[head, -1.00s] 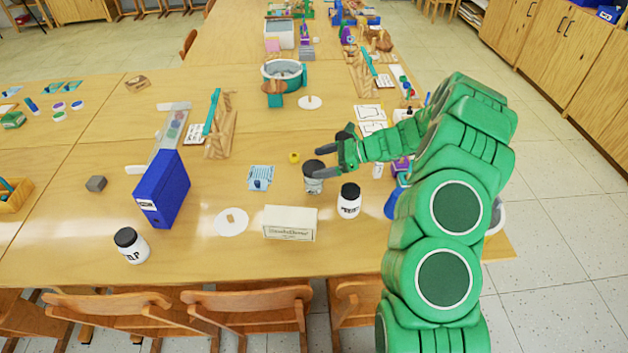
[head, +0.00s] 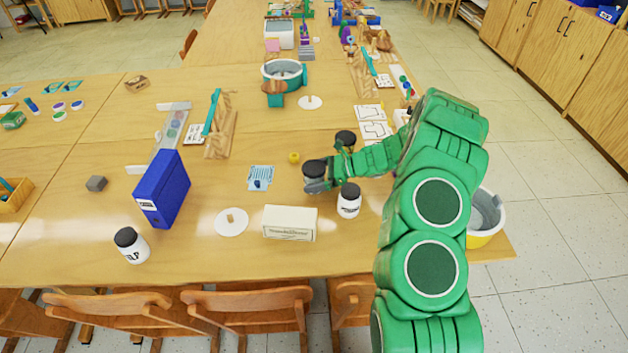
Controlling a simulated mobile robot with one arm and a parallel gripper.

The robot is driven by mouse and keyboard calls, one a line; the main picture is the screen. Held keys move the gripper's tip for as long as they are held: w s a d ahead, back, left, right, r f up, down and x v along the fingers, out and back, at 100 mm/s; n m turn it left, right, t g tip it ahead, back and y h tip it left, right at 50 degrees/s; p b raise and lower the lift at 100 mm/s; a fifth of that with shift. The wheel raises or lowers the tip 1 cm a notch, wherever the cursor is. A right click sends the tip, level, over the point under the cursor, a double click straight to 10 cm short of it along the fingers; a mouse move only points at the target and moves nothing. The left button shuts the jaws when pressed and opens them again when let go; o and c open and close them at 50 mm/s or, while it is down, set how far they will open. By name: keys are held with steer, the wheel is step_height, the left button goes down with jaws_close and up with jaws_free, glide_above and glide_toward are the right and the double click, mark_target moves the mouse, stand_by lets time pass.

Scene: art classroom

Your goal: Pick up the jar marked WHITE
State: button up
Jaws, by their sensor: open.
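A jar with a dark lid (head: 315,168) stands on the table at the left end of my gripper (head: 327,174). My gripper is open and low at this jar, with a dark finger across its near side; the far finger is hard to make out. The jar's label is hidden. A second dark lid (head: 345,138) shows just behind my gripper, its body mostly covered. A white jar with a black lid (head: 349,201) stands upright just in front of my gripper; its label is too small to read. I cannot tell which jar is marked WHITE.
A cream box (head: 290,223) and a white disc (head: 231,222) lie in front. A blue binder (head: 162,189) and another black-lidded jar (head: 131,246) stand to the left. A small yellow object (head: 294,157) lies near the gripper. A bucket (head: 485,218) is at the right edge.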

mark_target(319, 167)
steer(key=shift+c, duration=0.5)
steer(key=c, duration=1.3)
steer(key=shift+o, duration=0.2)
steer(key=shift+r, duration=0.65)
step_height(319, 167, up, 2)
steer(key=shift+r, duration=0.1)
steer(key=s+d+r, duration=0.2)
steer(key=s+r, duration=0.7)
steer(key=s, duration=0.5)
steer(key=shift+r, duration=0.3)
